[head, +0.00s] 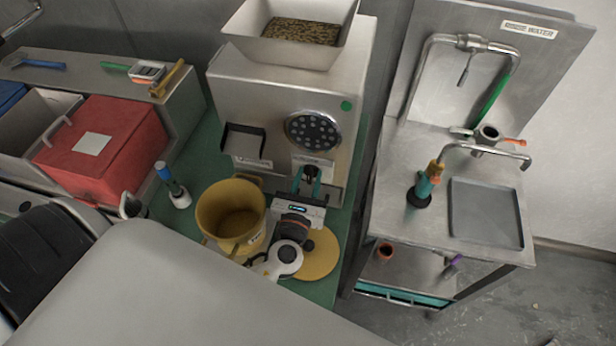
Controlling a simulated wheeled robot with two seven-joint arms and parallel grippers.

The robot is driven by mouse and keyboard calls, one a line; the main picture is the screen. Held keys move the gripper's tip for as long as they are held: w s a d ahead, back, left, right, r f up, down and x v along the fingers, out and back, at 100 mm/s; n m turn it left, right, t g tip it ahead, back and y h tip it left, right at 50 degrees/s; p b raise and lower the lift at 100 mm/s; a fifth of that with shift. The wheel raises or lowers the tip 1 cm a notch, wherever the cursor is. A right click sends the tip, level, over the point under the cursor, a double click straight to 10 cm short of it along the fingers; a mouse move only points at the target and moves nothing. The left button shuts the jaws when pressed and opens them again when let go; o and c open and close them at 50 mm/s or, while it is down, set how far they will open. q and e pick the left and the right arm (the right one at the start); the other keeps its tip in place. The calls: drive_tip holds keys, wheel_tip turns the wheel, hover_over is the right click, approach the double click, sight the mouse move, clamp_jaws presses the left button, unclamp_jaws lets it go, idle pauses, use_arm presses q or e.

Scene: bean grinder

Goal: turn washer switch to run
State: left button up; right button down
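A grey metal machine (285,98) stands at the back of the green bench with a round dark dial (313,132) on its front. A small dark knob (310,172) sits low on that front, under a small label. I cannot read a word marking it as the washer switch or show its setting. My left gripper (308,185) faces the machine, its two teal fingers apart on either side of the knob. Whether they touch it cannot be told. The gripper's body partly hides the area below. My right gripper is not in view.
A yellow bucket (230,212) stands close left of my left gripper, and a yellow round plate (319,257) lies below it. A red box (103,146) is at the left. A metal sink stand (390,225) with taps is at the right.

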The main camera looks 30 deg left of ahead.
use_arm(q)
drive_tip(key=shift+c, duration=0.5)
clamp_jaws()
